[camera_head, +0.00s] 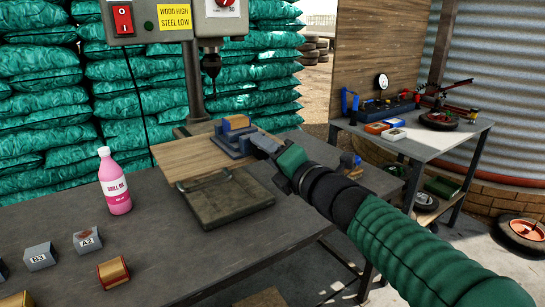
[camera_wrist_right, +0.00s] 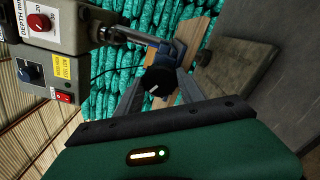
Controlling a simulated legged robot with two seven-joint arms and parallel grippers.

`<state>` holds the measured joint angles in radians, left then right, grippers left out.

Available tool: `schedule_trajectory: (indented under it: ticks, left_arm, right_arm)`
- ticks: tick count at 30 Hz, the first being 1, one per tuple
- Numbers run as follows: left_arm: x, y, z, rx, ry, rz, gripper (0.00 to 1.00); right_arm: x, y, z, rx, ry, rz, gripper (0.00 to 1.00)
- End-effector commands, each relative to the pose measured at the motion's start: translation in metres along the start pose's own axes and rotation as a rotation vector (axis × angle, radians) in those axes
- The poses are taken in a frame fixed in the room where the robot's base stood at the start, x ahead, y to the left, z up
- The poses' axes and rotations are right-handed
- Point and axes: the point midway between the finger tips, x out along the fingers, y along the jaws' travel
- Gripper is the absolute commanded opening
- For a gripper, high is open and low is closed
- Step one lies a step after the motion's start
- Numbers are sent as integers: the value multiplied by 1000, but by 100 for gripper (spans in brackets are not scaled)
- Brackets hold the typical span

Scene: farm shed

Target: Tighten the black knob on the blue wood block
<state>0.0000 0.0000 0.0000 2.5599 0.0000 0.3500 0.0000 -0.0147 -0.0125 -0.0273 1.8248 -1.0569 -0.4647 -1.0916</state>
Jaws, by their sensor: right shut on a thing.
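The blue block (camera_head: 229,141), with an orange-brown wood piece (camera_head: 236,123) on it, sits on the wooden board (camera_head: 185,157) under the drill press. My right gripper (camera_head: 263,143) reaches in from the right, its fingers at the block's right side. In the right wrist view the black knob (camera_wrist_right: 158,80), with a white mark on its face, lies between the two grey fingers, and my gripper is shut on it. The blue block (camera_wrist_right: 166,52) shows just behind the knob. In the head view the fingers hide the knob. My left gripper is not in view.
A drill press chuck (camera_head: 211,62) hangs above the board. A pink drill oil bottle (camera_head: 114,182) and small labelled blocks (camera_head: 87,240) stand to the left. A second table (camera_head: 430,145) is at right.

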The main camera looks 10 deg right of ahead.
Motion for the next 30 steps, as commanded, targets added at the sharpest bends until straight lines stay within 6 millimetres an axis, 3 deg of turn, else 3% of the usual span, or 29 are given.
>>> schedule_trajectory:
  ticks: [7, 10, 18, 30]
  left_arm:
    - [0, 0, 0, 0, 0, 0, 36]
    - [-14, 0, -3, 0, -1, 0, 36]
    - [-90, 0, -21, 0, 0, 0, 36]
    - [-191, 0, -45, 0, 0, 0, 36]
  right_arm:
    - [0, 0, 0, 2, 1, 1, 0]
    - [0, 6, 2, 106, 3, -1, 0]
    - [0, 11, 6, 942, 1, -8, 0]
    - [0, 10, 7, 2062, -6, -6, 0]
